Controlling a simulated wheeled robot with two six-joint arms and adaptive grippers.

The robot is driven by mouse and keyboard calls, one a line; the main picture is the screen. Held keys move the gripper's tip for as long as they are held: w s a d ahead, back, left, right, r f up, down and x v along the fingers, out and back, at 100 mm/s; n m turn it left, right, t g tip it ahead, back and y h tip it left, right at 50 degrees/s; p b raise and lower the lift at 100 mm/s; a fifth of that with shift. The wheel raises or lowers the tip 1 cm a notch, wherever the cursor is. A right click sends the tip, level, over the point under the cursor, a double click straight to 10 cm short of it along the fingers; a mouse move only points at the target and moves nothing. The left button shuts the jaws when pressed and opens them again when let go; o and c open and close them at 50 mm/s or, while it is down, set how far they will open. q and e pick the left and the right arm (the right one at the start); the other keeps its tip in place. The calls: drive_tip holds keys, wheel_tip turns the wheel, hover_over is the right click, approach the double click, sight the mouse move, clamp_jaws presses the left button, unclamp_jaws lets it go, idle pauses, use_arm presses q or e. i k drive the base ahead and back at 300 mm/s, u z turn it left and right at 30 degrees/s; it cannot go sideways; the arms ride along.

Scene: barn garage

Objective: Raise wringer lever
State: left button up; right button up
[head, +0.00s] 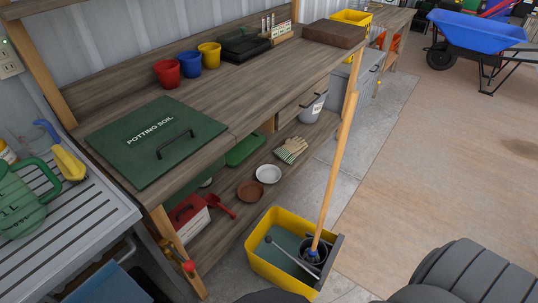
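A yellow mop bucket (262,262) stands on the floor at the lower middle, beside the potting bench. A dark round wringer (321,246) sits at its right end. A grey wringer lever (290,256) with a dark knob at its far end slants low across the bucket opening, from upper left down to the wringer side. A mop with a long wooden handle (337,150) stands tilted in the wringer, its blue collar just above it. The mop head is hidden inside. Neither of my grippers can be made out; only dark parts of my own body show along the bottom edge.
The potting bench (262,85) runs along the wall, with a green potting soil lid (155,140) on it. A slatted table (80,215) stands at left. A blue wheelbarrow (477,32) is at upper right. The floor right of the bucket is clear.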

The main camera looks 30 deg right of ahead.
sight(268, 239)
drive_tip(key=z, duration=0.95)
